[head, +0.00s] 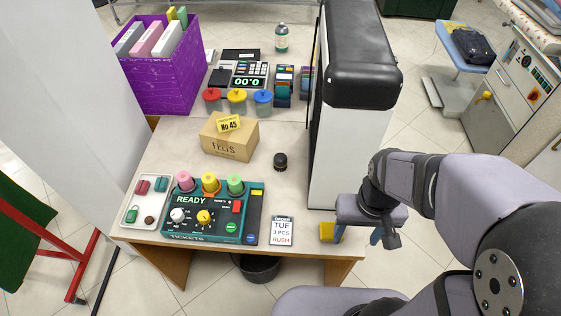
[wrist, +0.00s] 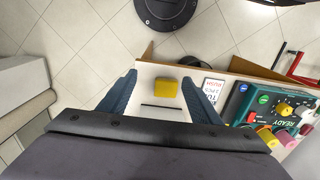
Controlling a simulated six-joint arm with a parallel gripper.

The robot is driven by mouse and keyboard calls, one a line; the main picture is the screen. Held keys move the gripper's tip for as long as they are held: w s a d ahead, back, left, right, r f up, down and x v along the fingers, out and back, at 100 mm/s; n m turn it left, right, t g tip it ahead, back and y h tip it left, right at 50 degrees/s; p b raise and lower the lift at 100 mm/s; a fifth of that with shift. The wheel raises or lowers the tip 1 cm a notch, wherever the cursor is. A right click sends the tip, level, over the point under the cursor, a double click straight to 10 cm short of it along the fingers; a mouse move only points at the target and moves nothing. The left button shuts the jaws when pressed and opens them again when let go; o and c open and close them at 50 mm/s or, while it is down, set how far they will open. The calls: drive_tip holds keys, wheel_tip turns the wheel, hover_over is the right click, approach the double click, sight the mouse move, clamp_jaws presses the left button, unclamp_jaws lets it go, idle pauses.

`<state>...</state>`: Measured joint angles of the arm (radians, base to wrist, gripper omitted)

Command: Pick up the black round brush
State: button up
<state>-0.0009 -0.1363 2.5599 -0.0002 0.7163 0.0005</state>
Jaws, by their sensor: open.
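A small black round object (head: 280,160), which looks like the black round brush, stands on the table in the head view, right of a cardboard box. It is not visible in the wrist view. My gripper (head: 358,236) is over the table's front right corner, well to the right of and nearer than the brush. In the wrist view my gripper (wrist: 160,80) has its blue fingers spread apart with nothing held between them. A yellow block (wrist: 166,87) shows between the fingers, on the table below.
A tall white and black unit (head: 350,120) stands right of the brush. The cardboard box (head: 230,140) is to its left. A teal ticket panel (head: 215,212), a card (head: 282,231) and a small tray (head: 133,212) lie at the front. Bare tabletop surrounds the brush.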

drive_tip(key=w+a+f+n+t+y+b, duration=0.1)
drive_tip(key=w+a+f+t+y+b, duration=0.2)
drive_tip(key=w+a, duration=0.55)
drive_tip(key=w+a+f+n+t+b, duration=0.2)
drive_tip(key=w+a+t+b, duration=0.3)
drive_tip(key=a, duration=0.6)
drive_tip(key=m+t+h+b, duration=0.15)
drive_tip(key=t+b, duration=0.35)
drive_tip(key=b, duration=0.6)
approach(280, 161)
drive_tip(key=a+f, duration=0.1)
drive_tip(key=w+a+f, duration=0.1)
drive_tip(key=shift+a+m, duration=0.35)
drive_tip(key=shift+w+d+f+m+t+h+b, duration=0.35)
drive_tip(key=shift+f+t+h+b, duration=0.15)
drive_tip(key=shift+b, duration=0.6)
drive_tip(key=shift+d+r+t+h+b, duration=0.15)
drive_tip(key=shift+d+t+h+b, duration=0.1)
drive_tip(key=shift+t+b, duration=0.1)
drive_tip(key=shift+w, duration=0.15)
drive_tip(key=shift+d+r+x, duration=0.1)
drive_tip(key=shift+x, duration=1.7)
drive_tip(key=shift+d+r+x, duration=0.15)
drive_tip(key=shift+x, duration=1.65)
drive_tip(key=c, duration=1.1)
